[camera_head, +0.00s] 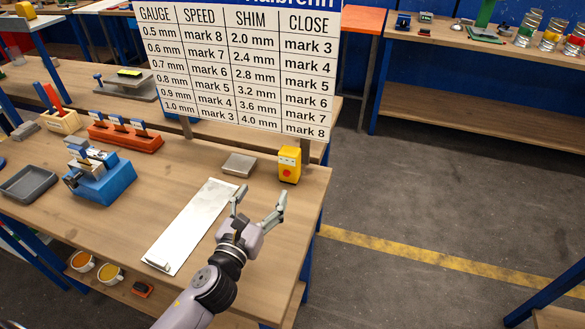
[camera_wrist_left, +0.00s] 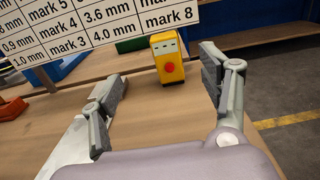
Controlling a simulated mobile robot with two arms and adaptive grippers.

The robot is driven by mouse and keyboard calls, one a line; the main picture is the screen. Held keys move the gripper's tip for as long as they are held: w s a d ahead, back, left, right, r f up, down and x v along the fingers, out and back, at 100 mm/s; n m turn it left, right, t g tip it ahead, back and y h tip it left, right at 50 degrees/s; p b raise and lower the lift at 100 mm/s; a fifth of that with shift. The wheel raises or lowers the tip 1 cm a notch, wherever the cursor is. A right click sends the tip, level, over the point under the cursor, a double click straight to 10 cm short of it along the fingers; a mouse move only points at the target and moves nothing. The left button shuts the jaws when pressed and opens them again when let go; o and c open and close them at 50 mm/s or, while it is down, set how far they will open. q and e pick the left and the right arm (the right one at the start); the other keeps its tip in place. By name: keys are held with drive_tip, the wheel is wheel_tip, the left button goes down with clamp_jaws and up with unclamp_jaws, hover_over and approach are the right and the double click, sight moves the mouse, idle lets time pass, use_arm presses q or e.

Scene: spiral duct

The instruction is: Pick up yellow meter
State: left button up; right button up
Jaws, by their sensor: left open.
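The yellow meter (camera_head: 289,165) stands upright near the right end of the wooden table, just in front of the sign board's right post. It has a red round button and a pale display at its top. My left gripper (camera_head: 260,203) is open and empty, on the near side of the meter with a gap between them. In the left wrist view the meter (camera_wrist_left: 167,58) shows ahead, between the two open fingers (camera_wrist_left: 165,90) and beyond their tips. My right gripper is in neither view.
A white sheet (camera_head: 190,228) lies left of my gripper, with a grey block (camera_head: 239,164) behind it. The sign board (camera_head: 240,65) rises behind the meter. A blue device (camera_head: 100,178), a grey tray (camera_head: 28,184) and a red rack (camera_head: 125,136) stand further left. The table's right edge is close by.

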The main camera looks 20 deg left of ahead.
sight(287, 157)
use_arm(q)
drive_tip(key=w, duration=0.4)
drive_tip(key=w+p, duration=0.1)
drive_tip(key=w, duration=0.3)
drive_tip(key=w+f+p, duration=0.1)
drive_tip(key=w, duration=0.4)
drive_tip(key=shift+w+d+f, duration=0.1)
drive_tip(key=shift+d, duration=0.15)
drive_tip(key=w, duration=0.3)
drive_tip(key=w+p, duration=0.1)
drive_tip(key=shift+w+d, duration=0.3)
drive_tip(key=shift+w, duration=0.35)
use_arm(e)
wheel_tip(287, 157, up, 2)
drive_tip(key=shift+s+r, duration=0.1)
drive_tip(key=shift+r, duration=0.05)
use_arm(q)
drive_tip(key=shift+s, duration=0.1)
